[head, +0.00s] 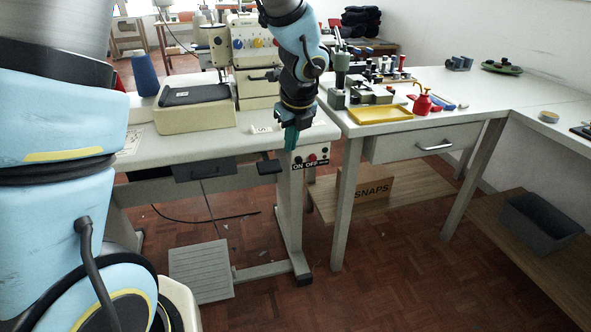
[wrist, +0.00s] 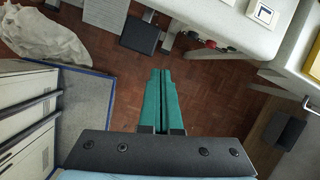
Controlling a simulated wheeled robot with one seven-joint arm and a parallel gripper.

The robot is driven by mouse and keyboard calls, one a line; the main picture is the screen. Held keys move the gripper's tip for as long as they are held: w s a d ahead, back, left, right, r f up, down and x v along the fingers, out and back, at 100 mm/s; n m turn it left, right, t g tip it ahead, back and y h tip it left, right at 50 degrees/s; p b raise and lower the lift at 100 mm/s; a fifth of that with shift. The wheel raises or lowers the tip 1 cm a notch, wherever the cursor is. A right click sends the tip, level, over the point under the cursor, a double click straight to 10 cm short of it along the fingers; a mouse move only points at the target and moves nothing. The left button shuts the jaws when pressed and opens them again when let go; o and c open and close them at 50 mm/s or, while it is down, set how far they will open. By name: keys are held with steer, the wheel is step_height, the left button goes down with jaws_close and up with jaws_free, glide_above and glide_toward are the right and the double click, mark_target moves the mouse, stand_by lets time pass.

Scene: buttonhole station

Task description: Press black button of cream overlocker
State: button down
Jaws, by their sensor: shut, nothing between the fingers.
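The cream overlocker (head: 252,60) stands on the pale table, with coloured dials on its front and my arm partly in front of it. A switch box (head: 325,151) marked ON OFF hangs under the table's right front edge. It has a red button (head: 312,158) and a small dark button (head: 298,160) to its left; the wrist view shows red and dark buttons (wrist: 210,44) under the edge. My gripper (head: 291,140) has green fingers, shut and empty, just left of the box in the head view. In the wrist view its fingertips (wrist: 160,72) point toward the floor below the box, apart from it.
A drawer (head: 205,168) hangs under the table left of the box, and a table leg (head: 290,215) stands below. Floor in front is open, with a grey pedal (head: 200,270).

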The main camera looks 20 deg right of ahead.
mark_target(301, 159)
steer(key=d+m, duration=0.1)
steer(key=s+d+f+m, duration=0.1)
steer(key=d, duration=0.1)
steer(key=d+m, duration=0.1)
steer(key=m, duration=0.1)
steer(key=shift+s+d+f+b, duration=0.15)
steer(key=shift+s+f+b, duration=0.05)
steer(key=shift+b, duration=0.1)
steer(key=w+f, duration=0.2)
steer(key=f, duration=0.1)
steer(key=w+f, duration=0.2)
steer(key=f, duration=0.1)
steer(key=w+d+f, duration=0.1)
steer(key=w+f, duration=0.1)
steer(key=f, duration=0.1)
steer(key=shift+w+b, duration=0.3)
steer(key=shift+w+d, duration=0.15)
steer(key=shift+w, duration=0.5)
